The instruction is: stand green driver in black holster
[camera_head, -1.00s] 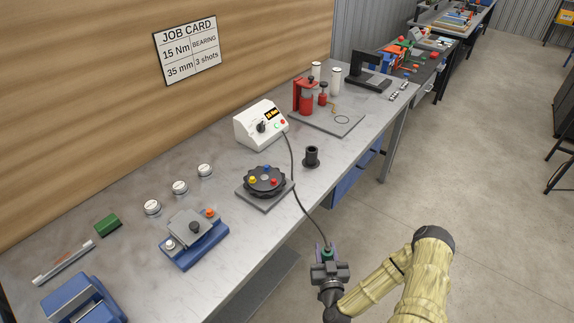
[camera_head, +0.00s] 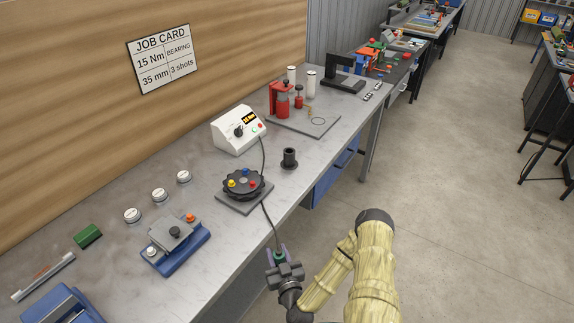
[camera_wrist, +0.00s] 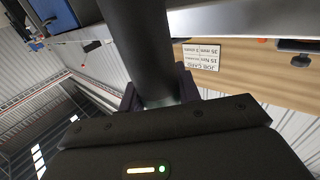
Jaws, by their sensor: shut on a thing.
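My gripper (camera_head: 281,258) is off the front edge of the bench, shut on the green driver (camera_head: 279,254). Only a little of the driver's green shows between the fingers, and a dark cable runs from it over the bench towards the white control box. In the wrist view the driver's dark cylindrical body (camera_wrist: 140,45) stands between the fingers. The black holster (camera_head: 289,158) is an upright, open-topped cup with a flange at its foot. It stands on the bench near the front edge, apart from my gripper and beyond it.
A dark round fixture with coloured knobs (camera_head: 243,183) sits left of the holster. The white control box (camera_head: 238,130) stands behind. A plate with red tools (camera_head: 303,120) lies further back. A blue fixture (camera_head: 175,247) is at lower left. Open floor lies to the right.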

